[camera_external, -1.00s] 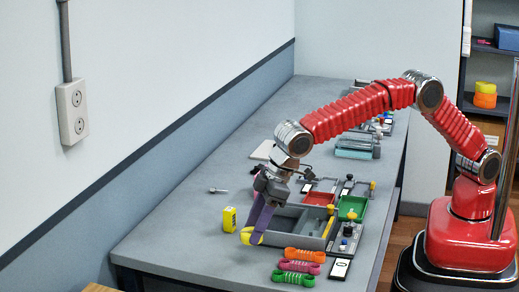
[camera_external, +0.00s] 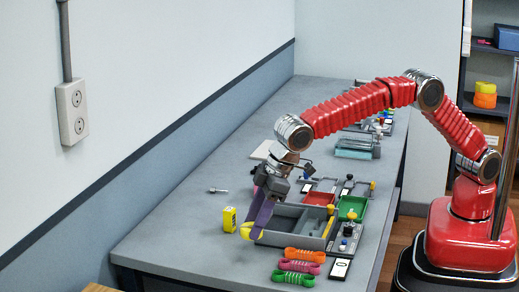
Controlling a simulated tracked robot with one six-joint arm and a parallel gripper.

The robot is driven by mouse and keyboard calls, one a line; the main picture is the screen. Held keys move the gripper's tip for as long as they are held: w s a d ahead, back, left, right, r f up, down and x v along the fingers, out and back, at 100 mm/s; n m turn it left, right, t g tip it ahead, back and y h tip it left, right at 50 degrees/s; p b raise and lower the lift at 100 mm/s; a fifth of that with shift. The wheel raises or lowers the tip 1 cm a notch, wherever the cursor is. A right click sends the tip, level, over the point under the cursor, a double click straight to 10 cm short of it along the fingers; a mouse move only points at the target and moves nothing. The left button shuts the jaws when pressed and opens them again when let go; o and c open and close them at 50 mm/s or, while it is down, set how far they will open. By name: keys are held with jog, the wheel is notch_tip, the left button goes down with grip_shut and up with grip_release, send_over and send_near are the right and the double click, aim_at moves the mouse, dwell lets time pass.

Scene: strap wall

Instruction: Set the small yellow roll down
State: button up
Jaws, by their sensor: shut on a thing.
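My gripper (camera_external: 258,222), with long purple fingers, points down and is shut on the small yellow roll (camera_external: 251,232). The roll shows as a yellow curved band at the fingertips, at the near left corner of the grey tray (camera_external: 277,239). Part of it is hidden by the fingers. I cannot tell whether it touches the table or hangs just above it.
A yellow block-shaped item (camera_external: 228,220) stands close to the left of the roll. Orange, pink and green strap bundles (camera_external: 299,266) lie in front on the grey table (camera_external: 190,240). Red (camera_external: 319,198) and green (camera_external: 352,208) trays lie behind. Bare table lies left and front left.

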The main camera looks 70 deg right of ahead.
jog(key=w+d+m, duration=0.1)
jog(key=w+d, duration=0.9)
jog(key=d, duration=0.2)
jog(key=w+d+m, duration=0.1)
jog(key=w+d, duration=0.3)
jog(key=d, duration=0.8)
jog(key=w+d+m+h, duration=0.1)
jog(key=w+d, duration=0.4)
jog(key=d, duration=0.7)
jog(key=w+d+m, duration=0.1)
jog(key=w+d, duration=0.4)
jog(key=d, duration=0.8)
jog(key=shift+w+t, duration=0.2)
jog(key=shift+t, duration=0.1)
jog(key=shift+f, duration=3.05)
jog(key=shift+f, duration=0.15)
jog(key=shift+f, duration=1.75)
